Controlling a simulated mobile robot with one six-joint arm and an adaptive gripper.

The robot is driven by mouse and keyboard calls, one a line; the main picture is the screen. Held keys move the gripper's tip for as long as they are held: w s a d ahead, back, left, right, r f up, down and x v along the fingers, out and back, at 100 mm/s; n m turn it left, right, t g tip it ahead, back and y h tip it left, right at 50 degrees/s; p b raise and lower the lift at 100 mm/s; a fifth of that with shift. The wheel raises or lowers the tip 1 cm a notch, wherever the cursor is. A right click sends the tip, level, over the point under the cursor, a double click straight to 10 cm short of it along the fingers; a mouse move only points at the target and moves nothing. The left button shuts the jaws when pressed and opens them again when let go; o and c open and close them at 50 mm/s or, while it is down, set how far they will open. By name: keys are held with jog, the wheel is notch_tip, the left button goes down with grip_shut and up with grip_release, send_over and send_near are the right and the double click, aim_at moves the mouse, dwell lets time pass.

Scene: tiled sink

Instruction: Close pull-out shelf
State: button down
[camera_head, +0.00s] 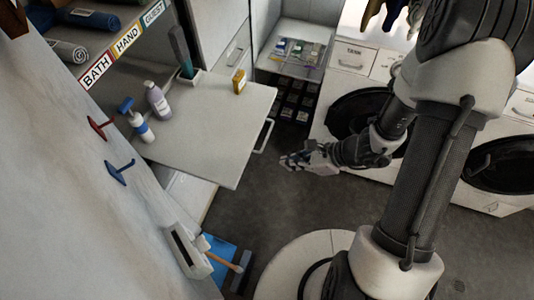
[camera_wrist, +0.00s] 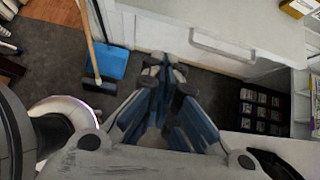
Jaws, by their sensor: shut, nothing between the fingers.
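A white flat shelf (camera_head: 215,125) juts out at the left in the head view, with a handle (camera_head: 264,136) at its right edge. In the wrist view the white top (camera_wrist: 230,20) and a handle (camera_wrist: 225,45) on its front show ahead of the fingers. A second white shelf (camera_head: 288,66) with small items stands out at the back; I cannot tell which one is the pull-out shelf. My gripper (camera_head: 287,161) is shut and empty, right of the first shelf's handle and apart from it. Its blue fingers also show in the wrist view (camera_wrist: 164,68).
Bottles, a small yellow box (camera_head: 239,80) and a potted plant (camera_head: 183,58) stand on the left shelf. A dark rack (camera_head: 296,100) is under the back shelf. Washing machines (camera_head: 502,162) line the right. A blue dustpan (camera_wrist: 112,63) and a broom stand on the dark floor.

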jog(key=a+r+b+x, duration=0.1)
jog(key=b+x, duration=0.2)
jog(key=x, duration=1)
jog(key=shift+w+a+b, duration=0.15)
jog(key=shift+w+b, duration=0.2)
jog(key=shift+a+r, duration=0.1)
